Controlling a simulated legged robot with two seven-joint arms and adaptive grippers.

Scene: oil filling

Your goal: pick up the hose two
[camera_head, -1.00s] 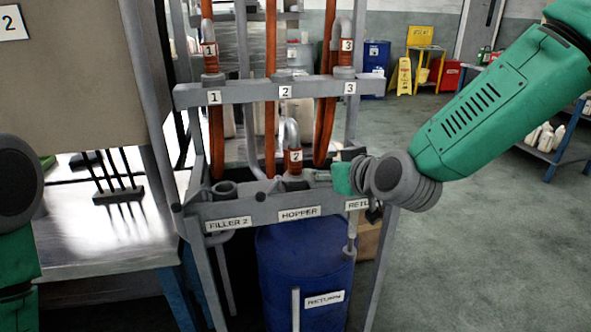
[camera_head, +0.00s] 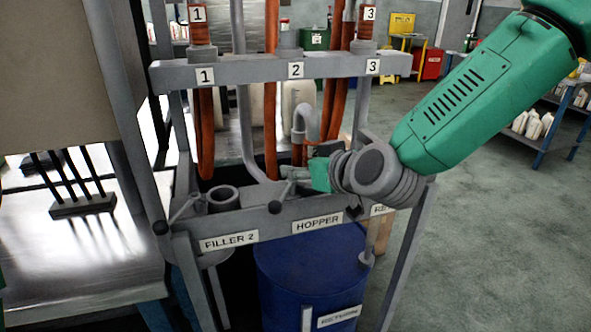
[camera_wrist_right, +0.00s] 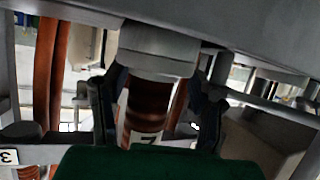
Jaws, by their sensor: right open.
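Hose two shows in the head view as a grey bent pipe (camera_head: 306,116) with an orange-brown section below, standing at the hopper (camera_head: 318,223) position of the rack. My right gripper (camera_head: 293,178) comes in from the right at its lower part and hides some of it, including its number label. In the right wrist view, the orange-brown section with its label 2 (camera_wrist_right: 150,108) lies between the two dark fingers of my right gripper (camera_wrist_right: 155,115). Gaps show beside it, and the jaws are open. My left gripper is not in view.
The rack's upper bar (camera_head: 240,74) carries labels 1, 2 and 3, with orange hoses hanging on both sides. An open filler socket (camera_head: 222,197) is left of the gripper. A blue drum (camera_head: 310,270) stands below. A metal table (camera_head: 80,255) is at left.

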